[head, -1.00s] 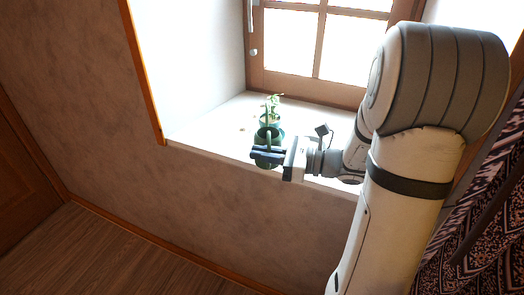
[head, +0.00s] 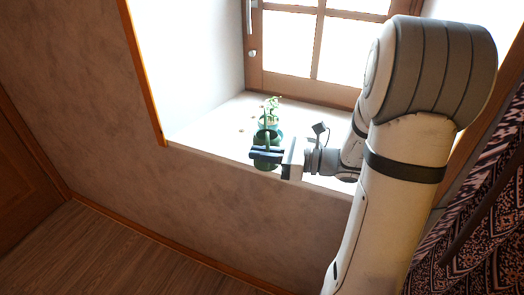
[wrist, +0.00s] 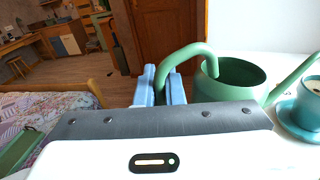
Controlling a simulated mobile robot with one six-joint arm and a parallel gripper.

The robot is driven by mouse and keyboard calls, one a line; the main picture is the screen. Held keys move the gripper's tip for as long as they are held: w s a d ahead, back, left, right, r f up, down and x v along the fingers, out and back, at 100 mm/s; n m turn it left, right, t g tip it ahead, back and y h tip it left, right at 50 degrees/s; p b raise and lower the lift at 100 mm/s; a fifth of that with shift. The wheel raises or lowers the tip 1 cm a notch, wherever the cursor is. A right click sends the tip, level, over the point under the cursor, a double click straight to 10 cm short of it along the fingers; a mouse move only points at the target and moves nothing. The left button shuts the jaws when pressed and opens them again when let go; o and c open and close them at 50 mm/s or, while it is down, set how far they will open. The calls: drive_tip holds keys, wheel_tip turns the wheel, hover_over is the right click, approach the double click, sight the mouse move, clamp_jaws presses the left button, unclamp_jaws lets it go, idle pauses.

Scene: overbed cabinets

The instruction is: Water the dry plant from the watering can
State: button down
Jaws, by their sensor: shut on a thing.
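My gripper (head: 264,154) is shut on the arched handle of the green watering can (head: 268,136). In the wrist view, the blue fingers (wrist: 160,86) sit on either side of the handle, and the can (wrist: 238,78) shows its open rim facing up. I cannot tell if it is slightly tilted. Its spout (wrist: 292,79) rises to the right, towards the teal pot and saucer (wrist: 303,112). The plant (head: 271,104) stands on the sill behind the can in the head view; its stems look pale green. The can partly hides its pot. No water is visible.
The white window sill (head: 215,130) holds the plant, with small pale bits left of it. A window (head: 318,45) stands behind and a wall on the left. A patterned curtain (head: 475,215) hangs at right. A bed (wrist: 75,105) shows in the wrist view.

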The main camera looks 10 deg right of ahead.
drive_tip(key=shift+w+r+m+p, duration=0.2)
drive_tip(key=shift+r+m+p, duration=0.65)
drive_tip(key=shift+p, duration=1.5)
drive_tip(key=shift+w+d+r+m+g+p, duration=0.15)
drive_tip(key=shift+r+m+p, duration=0.2)
drive_tip(key=shift+p, duration=0.65)
drive_tip(key=shift+w+a+r+m+g+p, duration=0.15)
drive_tip(key=shift+r+p, duration=0.25)
drive_tip(key=shift+p, duration=0.6)
drive_tip(key=n+b, duration=0.1)
drive_tip(key=b, duration=0.1)
drive_tip(key=f+n+b, duration=0.1)
drive_tip(key=b, duration=0.1)
drive_tip(key=s+n+b, duration=0.1)
drive_tip(key=n+b, duration=0.1)
drive_tip(key=shift+f+b, duration=0.25)
drive_tip(key=shift+b, duration=0.15)
